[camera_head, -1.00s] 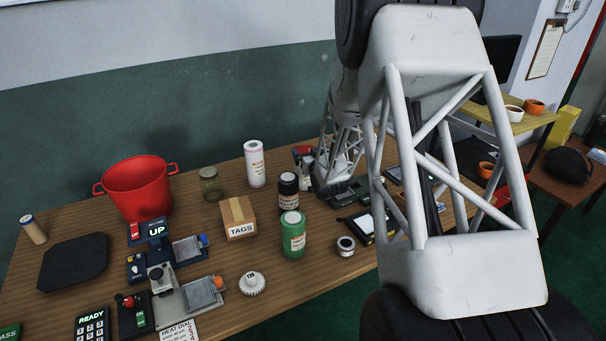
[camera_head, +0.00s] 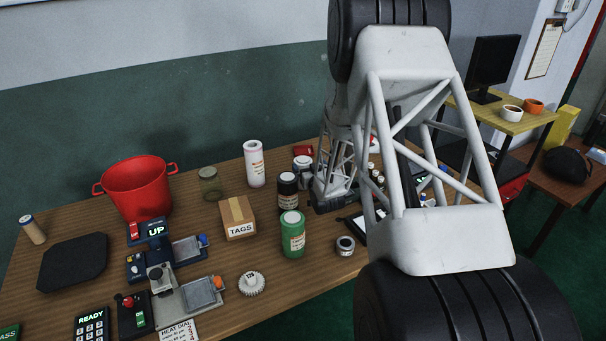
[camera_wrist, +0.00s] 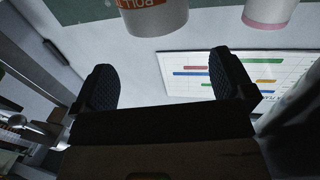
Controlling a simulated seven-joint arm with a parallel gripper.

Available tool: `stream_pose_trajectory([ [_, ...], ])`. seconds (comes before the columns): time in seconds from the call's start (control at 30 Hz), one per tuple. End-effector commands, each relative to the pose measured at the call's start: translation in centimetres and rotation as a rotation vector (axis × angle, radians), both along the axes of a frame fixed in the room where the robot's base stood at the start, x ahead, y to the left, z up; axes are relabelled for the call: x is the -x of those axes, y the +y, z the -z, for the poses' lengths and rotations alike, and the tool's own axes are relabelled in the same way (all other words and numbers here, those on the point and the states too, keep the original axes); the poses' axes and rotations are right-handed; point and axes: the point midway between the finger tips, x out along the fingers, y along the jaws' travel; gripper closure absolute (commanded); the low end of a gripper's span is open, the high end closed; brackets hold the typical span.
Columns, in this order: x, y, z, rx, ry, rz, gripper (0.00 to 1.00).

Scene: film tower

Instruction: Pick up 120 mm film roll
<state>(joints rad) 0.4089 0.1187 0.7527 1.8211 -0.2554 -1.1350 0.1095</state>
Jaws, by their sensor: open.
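In the wrist view my gripper (camera_wrist: 162,65) is open, its two dark ribbed fingers apart with nothing between them. Beyond the fingertips at the top is a pale cylinder (camera_wrist: 155,20) with an orange label; its lettering shows upside down and seems to end in "ROLL". A white cylinder with a pink band (camera_wrist: 268,14) is at upper right. In the head view my arm hides the gripper's fingers, and I cannot tell for sure which thing is the 120 film roll. A tan, blue-ended roll-like cylinder (camera_head: 33,230) stands at the table's far left.
On the wooden table (camera_head: 200,270) stand a red pot (camera_head: 137,188), a TAGS box (camera_head: 238,218), a green canister (camera_head: 292,235), a black canister (camera_head: 288,192) and a white canister (camera_head: 254,165). A white toothed dial (camera_head: 251,284) lies near the front. Small devices crowd the left front.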

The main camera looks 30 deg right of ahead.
Motion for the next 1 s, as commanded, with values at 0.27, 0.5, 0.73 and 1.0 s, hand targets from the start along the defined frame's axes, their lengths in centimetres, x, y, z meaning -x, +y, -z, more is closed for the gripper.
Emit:
stream_pose_trajectory([
  [0.27, -0.9, -0.1, 1.7, 0.000, 0.001, 0.000, 0.00],
  [0.5, -1.2, -0.2, 1.7, 0.000, 0.000, 0.000, 0.00],
  [0.73, -1.3, -0.2, 1.7, 0.000, 0.000, 0.000, 0.00],
  [1.0, -2.7, -0.4, 1.6, 0.000, -0.001, 0.000, 0.00],
])
